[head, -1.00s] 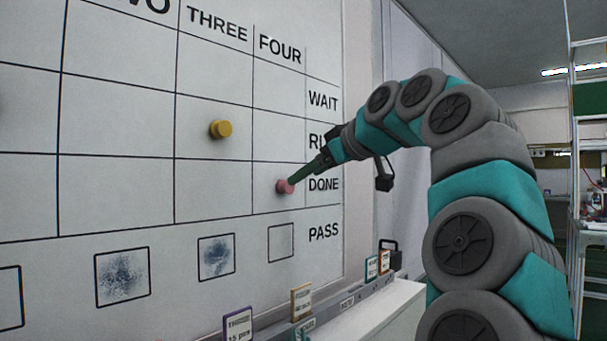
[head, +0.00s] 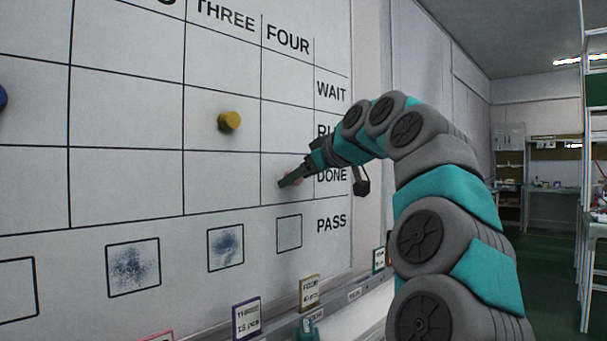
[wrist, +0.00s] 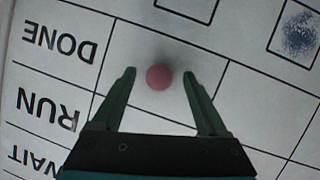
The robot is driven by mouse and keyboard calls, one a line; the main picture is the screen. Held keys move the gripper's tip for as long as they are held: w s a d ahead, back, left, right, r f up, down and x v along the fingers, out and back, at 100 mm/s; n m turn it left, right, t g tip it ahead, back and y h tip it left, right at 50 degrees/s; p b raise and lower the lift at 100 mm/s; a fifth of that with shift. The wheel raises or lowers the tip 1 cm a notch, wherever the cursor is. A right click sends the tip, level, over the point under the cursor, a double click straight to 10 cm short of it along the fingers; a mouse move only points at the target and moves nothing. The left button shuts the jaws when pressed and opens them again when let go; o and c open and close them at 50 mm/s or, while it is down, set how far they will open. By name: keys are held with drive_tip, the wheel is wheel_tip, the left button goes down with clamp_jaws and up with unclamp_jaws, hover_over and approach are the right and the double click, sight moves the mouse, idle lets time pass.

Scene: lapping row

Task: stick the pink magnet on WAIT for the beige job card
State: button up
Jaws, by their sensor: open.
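The pink magnet (wrist: 158,77) sits on the whiteboard in the DONE row. In the head view it is in the FOUR column and mostly hidden behind my gripper (head: 287,182). In the wrist view, my gripper (wrist: 158,80) is open, with one finger on each side of the magnet and a gap showing on both sides. The WAIT label (head: 331,89) is at the board's right, two rows above DONE. The beige job card (head: 310,291) stands on the ledge below the board; its text appears to read FOUR.
A yellow magnet (head: 229,121) is in the THREE column, RUN row. A blue magnet (head: 2,97) shows at the left edge. A purple-edged card (head: 246,318) and a teal-edged card (head: 378,260) stand on the ledge. The FOUR column's WAIT cell (head: 287,83) is empty.

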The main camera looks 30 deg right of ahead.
sight(299, 183)
drive_tip(key=shift+c, duration=0.3)
clamp_jaws()
drive_tip(key=shift+s, duration=0.2)
drive_tip(key=shift+s+d, duration=0.15)
drive_tip(key=shift+s, duration=0.15)
drive_tip(key=shift+s+d+b, duration=0.2)
drive_tip(key=shift+s, duration=0.3)
drive_tip(key=shift+s+d+b, duration=0.15)
drive_tip(key=shift+s+b, duration=0.05)
drive_tip(key=shift+s, duration=0.25)
idle(0.4)
drive_tip(key=shift+s+d+b, duration=0.2)
drive_tip(key=shift+s+d, duration=0.15)
drive_tip(key=shift+s, duration=0.6)
drive_tip(key=shift+s+d+b, duration=0.15)
drive_tip(key=shift+s+d, duration=0.15)
drive_tip(key=shift+s, duration=0.6)
drive_tip(key=shift+s+d+b, duration=0.2)
drive_tip(key=shift+s+d, duration=0.15)
drive_tip(key=shift+s, duration=0.6)
